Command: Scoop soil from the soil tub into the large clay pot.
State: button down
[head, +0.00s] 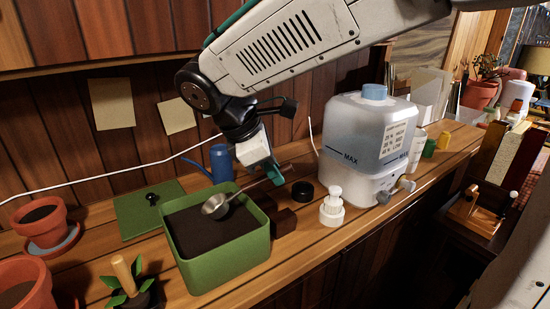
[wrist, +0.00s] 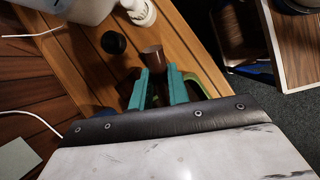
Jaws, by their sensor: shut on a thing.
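The green soil tub (head: 222,275) stands on the wooden bench, filled with dark soil (head: 205,235). A metal scoop (head: 215,206) is over the tub's back part; its bowl looks grey inside, with no clear soil load. I cannot tell whether it touches the soil. My gripper (head: 273,176) is shut on the scoop's handle, above the tub's back right corner. In the wrist view, a brown round end (wrist: 152,57), likely the handle's, shows by the teal fingers. Two clay pots stand at left: one cut off by the picture edge (head: 40,296), looking larger, and one on a saucer (head: 58,230).
A green lid (head: 135,218) lies behind the tub, and a blue can (head: 220,160) stands near it.

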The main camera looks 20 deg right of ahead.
aim_at(245, 190)
jog(key=shift+w+a+f+h, duration=0.1)
jog(key=shift+a+f+h, duration=0.15)
jog(key=shift+f, duration=0.6)
jog(key=shift+a+f+h, duration=0.2)
jog(key=shift+f+h, duration=0.05)
jog(key=shift+f, duration=0.55)
jog(key=shift+w+a+f, duration=0.2)
jog(key=shift+a+f, duration=0.6)
jog(key=shift+f, duration=0.25)
jog(key=shift+w+a+f+y, duration=0.2)
jog(key=shift+a+f+y, duration=0.5)
jog(key=shift+a, duration=0.15)
jog(key=shift+d, duration=0.15)
jog(key=shift+s+d+f+y, duration=0.1)
jog(key=shift+s+d+y, duration=0.05)
jog(key=shift+d+y, duration=0.35)
